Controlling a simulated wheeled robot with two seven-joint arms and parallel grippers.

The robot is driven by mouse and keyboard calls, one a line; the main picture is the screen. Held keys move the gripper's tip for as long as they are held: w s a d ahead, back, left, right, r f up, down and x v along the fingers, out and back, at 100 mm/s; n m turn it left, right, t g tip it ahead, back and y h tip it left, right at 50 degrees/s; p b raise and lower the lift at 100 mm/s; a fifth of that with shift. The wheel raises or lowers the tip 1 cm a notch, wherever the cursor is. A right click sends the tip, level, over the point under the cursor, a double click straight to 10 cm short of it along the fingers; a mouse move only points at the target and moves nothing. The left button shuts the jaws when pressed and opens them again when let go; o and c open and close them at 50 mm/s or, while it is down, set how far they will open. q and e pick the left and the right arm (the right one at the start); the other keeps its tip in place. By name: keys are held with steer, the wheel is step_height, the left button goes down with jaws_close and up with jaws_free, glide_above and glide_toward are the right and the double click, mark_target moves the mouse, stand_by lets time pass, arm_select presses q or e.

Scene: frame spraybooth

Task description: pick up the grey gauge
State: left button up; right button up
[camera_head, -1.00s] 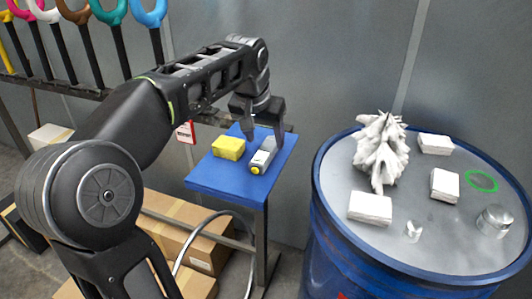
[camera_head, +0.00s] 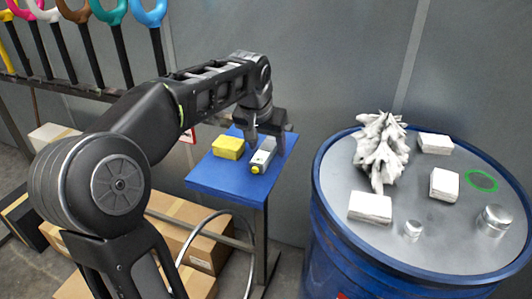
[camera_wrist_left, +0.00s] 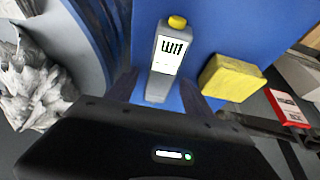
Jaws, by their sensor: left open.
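The grey gauge (camera_head: 263,157) lies on the blue table (camera_head: 230,185), its yellow end towards the front. My left gripper (camera_head: 267,143) is over its rear part, pointing down, with its jaws open. In the left wrist view the gauge (camera_wrist_left: 168,52) shows its pale display, and its near end lies between the two fingers (camera_wrist_left: 158,92). I see no clear contact between fingers and gauge. The gripper partly hides the gauge's rear end in the head view. My right gripper is not in view.
A yellow block (camera_head: 228,147) sits on the table just left of the gauge. A blue drum (camera_head: 335,240) on the right bears a crumpled white object (camera_head: 381,150), several white blocks and metal cylinders. Cardboard boxes (camera_head: 200,240) lie below the table. Coloured-handled tools hang at upper left.

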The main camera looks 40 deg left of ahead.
arm_select(q)
steer(key=shift+f, duration=0.25)
steer(key=shift+c, duration=0.4)
jaws_close()
stand_by(0.5)
